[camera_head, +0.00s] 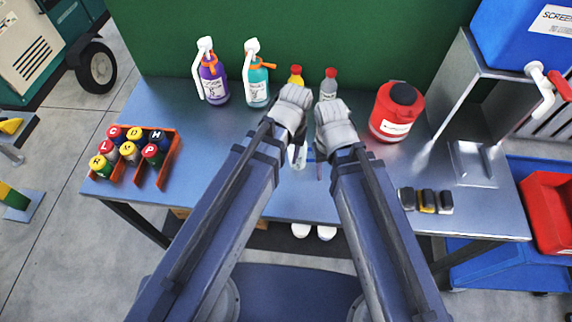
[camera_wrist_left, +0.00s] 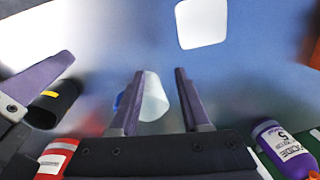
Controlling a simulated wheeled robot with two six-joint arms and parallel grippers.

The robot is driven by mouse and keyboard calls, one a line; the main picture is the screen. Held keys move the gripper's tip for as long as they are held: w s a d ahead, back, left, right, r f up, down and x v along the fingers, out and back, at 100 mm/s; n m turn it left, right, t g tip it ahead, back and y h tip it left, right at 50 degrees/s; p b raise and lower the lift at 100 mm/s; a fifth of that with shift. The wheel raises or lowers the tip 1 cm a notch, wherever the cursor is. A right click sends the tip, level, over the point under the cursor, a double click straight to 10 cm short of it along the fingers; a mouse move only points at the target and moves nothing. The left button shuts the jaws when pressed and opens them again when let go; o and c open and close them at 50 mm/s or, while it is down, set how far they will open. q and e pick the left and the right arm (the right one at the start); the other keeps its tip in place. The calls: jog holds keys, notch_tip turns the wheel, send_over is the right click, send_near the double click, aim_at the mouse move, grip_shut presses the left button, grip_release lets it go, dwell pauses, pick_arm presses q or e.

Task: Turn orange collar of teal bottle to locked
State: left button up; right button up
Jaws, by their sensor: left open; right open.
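The teal bottle (camera_head: 258,88) stands upright at the back of the table, with a white spray head on top. Its orange collar (camera_head: 264,65) sits at the neck, with a tab pointing right. My left gripper (camera_head: 297,158) is to the right of and nearer than the bottle, apart from it. In the left wrist view its two fingers (camera_wrist_left: 160,100) are open, with a pale rounded thing visible between them that I cannot identify. My right gripper (camera_head: 320,165) is just right of the left one, open; its fingers are hard to make out. The teal bottle is not clearly seen in the wrist view.
A purple bottle (camera_head: 214,84) with an orange collar stands left of the teal one. A yellow-capped bottle (camera_head: 296,76) and a red-capped bottle (camera_head: 329,86) are behind my grippers. A red canister (camera_head: 391,115) stands right. An orange rack (camera_head: 168,165) holds lettered cans.

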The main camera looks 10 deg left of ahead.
pick_arm(q)
jog(key=shift+s+f+m, duration=0.35)
jog(key=shift+s+m, duration=0.05)
jog(key=shift+s, duration=0.3)
pick_arm(e)
jog(key=shift+s+f, duration=0.15)
jog(key=shift+f, duration=0.2)
